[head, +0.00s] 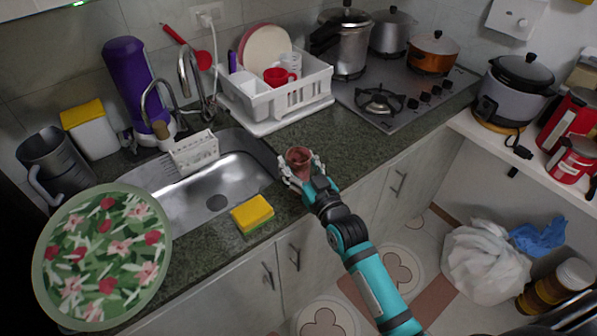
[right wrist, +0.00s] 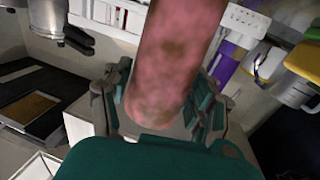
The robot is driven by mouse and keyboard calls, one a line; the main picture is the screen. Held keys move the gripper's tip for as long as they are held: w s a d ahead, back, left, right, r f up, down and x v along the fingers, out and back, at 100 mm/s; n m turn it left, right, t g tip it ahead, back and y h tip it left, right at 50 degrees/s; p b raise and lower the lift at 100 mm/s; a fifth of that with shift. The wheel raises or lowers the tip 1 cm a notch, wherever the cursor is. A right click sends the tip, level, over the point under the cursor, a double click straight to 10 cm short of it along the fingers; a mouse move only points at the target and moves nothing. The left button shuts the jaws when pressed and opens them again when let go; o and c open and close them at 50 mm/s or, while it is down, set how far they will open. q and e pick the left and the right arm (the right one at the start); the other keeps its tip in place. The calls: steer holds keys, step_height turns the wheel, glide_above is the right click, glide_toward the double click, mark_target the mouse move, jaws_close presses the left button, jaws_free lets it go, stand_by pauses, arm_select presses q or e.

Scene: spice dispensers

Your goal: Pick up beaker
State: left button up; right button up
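The beaker (head: 299,158) is a small reddish-brown cup at the counter's front edge, right of the sink. My right gripper (head: 301,173) has its fingers on both sides of it, and they appear to touch its wall. In the right wrist view the beaker (right wrist: 175,55) is a mottled pink cylinder between the fingers, slanting up out of the picture. I cannot tell whether its base rests on the counter. My left gripper is not in view.
A yellow sponge (head: 252,214) lies left of the beaker by the sink (head: 215,190). A white dish rack (head: 290,98) stands behind, with the stove (head: 405,100) to its right. A large floral plate (head: 103,257) is at the left. Some counter right of the beaker is clear.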

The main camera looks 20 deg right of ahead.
steer(key=c, duration=0.7)
steer(key=shift+r, duration=0.15)
